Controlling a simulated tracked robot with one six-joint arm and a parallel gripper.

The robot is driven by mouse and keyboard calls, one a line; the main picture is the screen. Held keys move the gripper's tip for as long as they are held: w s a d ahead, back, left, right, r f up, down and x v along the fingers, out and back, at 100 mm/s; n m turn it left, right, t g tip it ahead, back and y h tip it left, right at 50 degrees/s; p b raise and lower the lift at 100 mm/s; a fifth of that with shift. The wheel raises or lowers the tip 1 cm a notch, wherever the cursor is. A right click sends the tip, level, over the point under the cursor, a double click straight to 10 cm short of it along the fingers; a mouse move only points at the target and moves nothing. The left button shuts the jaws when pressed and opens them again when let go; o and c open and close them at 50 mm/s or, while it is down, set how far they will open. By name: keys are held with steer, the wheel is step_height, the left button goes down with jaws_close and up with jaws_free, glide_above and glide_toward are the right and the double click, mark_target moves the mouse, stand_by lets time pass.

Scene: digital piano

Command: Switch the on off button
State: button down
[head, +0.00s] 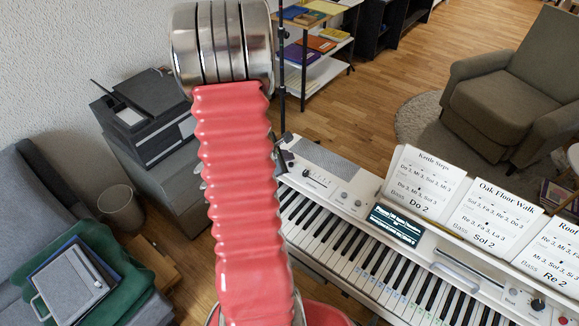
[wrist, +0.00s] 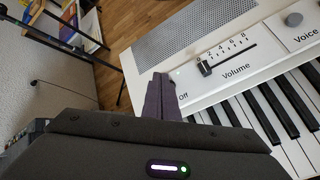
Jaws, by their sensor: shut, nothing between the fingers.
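The white digital piano (head: 326,163) runs from the centre to the lower right in the head view. Its left-end panel (wrist: 270,42) fills the upper right of the wrist view. Part of a label reading "Off" (wrist: 184,97) shows there, just right of my fingertips. The on/off button itself cannot be made out; my fingers cover the area beside the label. My gripper (wrist: 160,88) is shut and empty, its dark fingers over the piano's left edge. I cannot tell whether they touch it. In the head view my arm hides most of the gripper.
The volume slider (wrist: 205,68) is right of my fingers, with the Voice knob (wrist: 293,19) farther right. Keys (wrist: 262,110) lie below the panel. Song sheets (head: 425,182) stand on the piano. A grey cabinet with a printer (head: 150,120) is at left.

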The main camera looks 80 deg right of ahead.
steer(key=shift+f, duration=0.15)
steer(key=shift+s+f, duration=0.15)
steer(key=shift+f, duration=0.1)
steer(key=shift+f, duration=0.3)
stand_by(0.9)
steer(key=shift+r, duration=1.05)
step_height(320, 180, up, 5)
steer(key=shift+f, duration=0.1)
stand_by(0.6)
stand_by(0.5)
